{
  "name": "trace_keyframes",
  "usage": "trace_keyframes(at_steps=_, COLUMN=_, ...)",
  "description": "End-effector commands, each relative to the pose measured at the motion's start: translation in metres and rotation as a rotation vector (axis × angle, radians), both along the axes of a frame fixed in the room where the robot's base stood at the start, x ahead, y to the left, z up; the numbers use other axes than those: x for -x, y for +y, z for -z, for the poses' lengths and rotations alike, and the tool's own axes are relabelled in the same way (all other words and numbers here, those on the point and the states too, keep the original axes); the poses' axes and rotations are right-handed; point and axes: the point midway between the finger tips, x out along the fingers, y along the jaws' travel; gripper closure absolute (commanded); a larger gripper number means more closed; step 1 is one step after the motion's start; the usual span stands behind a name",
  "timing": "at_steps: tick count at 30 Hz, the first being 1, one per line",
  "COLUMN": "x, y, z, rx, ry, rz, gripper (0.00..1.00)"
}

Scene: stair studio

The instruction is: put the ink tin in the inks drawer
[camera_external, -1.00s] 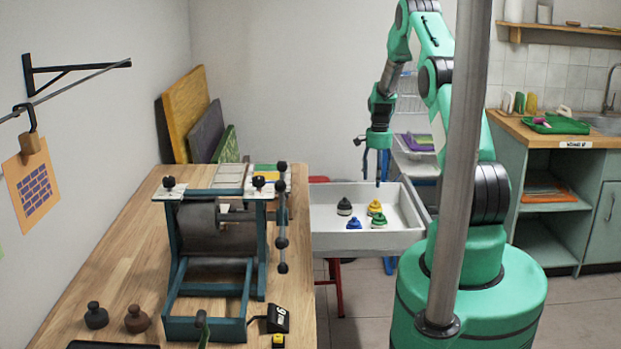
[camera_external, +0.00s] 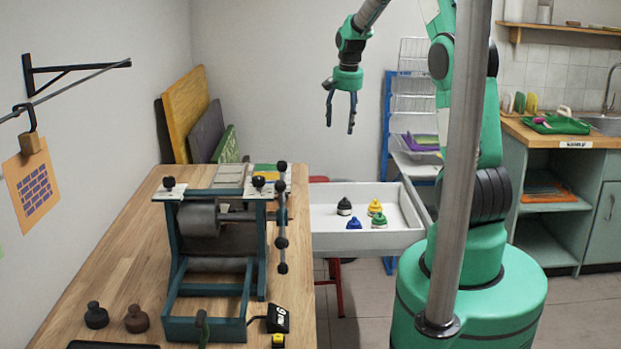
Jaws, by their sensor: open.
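An open white drawer (camera_external: 326,230) juts out beyond the right side of the wooden table. In it stand small knobbed tins: a black one (camera_external: 344,207), a yellow one (camera_external: 375,207), a blue one (camera_external: 354,223) and a green one (camera_external: 380,221). A dark grey knobbed piece (camera_external: 96,316) and a brown one (camera_external: 136,319) stand on the table's near left. I cannot tell which of these is the task's ink tin. My gripper (camera_external: 340,118) is open and empty, fingers pointing down, well above the drawer's back left.
A teal-framed roller press (camera_external: 213,325) fills the middle of the wooden table (camera_external: 110,262). A black numbered box (camera_external: 278,318) sits at its near right. A grey pole (camera_external: 463,170) crosses the view before my arm. Air above the drawer is clear.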

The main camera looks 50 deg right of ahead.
Motion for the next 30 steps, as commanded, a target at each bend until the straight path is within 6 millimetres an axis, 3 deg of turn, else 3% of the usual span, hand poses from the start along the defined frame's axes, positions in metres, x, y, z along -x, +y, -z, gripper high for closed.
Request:
trace_keyframes(at_steps=3, x=0.011, y=0.034, z=-0.033, rx=0.017, ry=-0.022, rz=-0.066, gripper=0.34)
trace_keyframes(at_steps=12, x=0.051, y=0.110, z=-0.097, rx=0.055, ry=-0.068, rz=-0.228, gripper=0.34)
trace_keyframes(at_steps=21, x=0.105, y=0.179, z=-0.144, rx=0.094, ry=-0.117, rz=-0.388, gripper=0.34)
trace_keyframes(at_steps=30, x=0.168, y=0.238, z=-0.174, rx=0.133, ry=-0.166, rz=-0.547, gripper=0.34)
